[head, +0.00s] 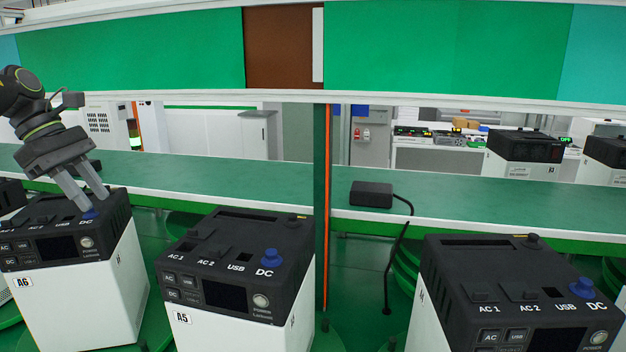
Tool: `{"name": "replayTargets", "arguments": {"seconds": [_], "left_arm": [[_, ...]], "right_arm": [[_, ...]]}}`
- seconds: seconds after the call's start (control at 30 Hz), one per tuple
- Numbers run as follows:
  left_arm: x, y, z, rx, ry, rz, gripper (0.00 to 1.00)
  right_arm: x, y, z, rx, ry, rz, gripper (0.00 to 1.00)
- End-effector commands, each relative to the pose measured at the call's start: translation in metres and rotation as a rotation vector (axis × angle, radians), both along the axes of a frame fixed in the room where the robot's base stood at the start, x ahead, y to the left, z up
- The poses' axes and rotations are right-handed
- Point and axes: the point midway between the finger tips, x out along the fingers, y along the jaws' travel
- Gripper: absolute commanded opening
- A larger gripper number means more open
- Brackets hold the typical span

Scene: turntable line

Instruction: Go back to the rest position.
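My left gripper (94,202) comes in from the left and points down over the top of the white and black power unit labelled A6 (118,285). Its two grey fingers stand apart with a gap between them. A blue plug (89,213) at that unit's DC socket shows right at the fingertips. I cannot tell whether the fingers touch it. My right gripper is not in view.
Unit A5 (195,335) stands in the middle, with a blue DC plug (270,256). Another unit (430,325) stands at right, with a blue plug (582,287). A green bench (250,180) runs behind, holding a black adapter (371,194) with a cable. A green post (321,220) rises mid-view.

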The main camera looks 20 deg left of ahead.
Motion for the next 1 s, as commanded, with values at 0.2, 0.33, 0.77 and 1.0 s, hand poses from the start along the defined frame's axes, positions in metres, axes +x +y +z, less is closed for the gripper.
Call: {"name": "replayTargets", "arguments": {"seconds": [0.2, 0.33, 0.77, 1.0], "left_arm": [[0.012, 0.011, -0.053, -0.115, -0.046, 0.16, 0.29], [0.02, 0.015, -0.095, -0.217, -0.072, 0.305, 0.29], [0.034, 0.002, -0.264, -0.788, -0.083, 1.112, 0.29], [0.017, -0.02, -0.337, -1.136, 0.01, 1.613, 0.29]], "right_arm": [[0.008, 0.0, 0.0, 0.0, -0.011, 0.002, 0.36], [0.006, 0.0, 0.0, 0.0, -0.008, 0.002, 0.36], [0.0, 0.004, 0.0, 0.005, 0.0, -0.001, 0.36], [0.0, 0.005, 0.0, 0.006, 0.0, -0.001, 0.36]]}}
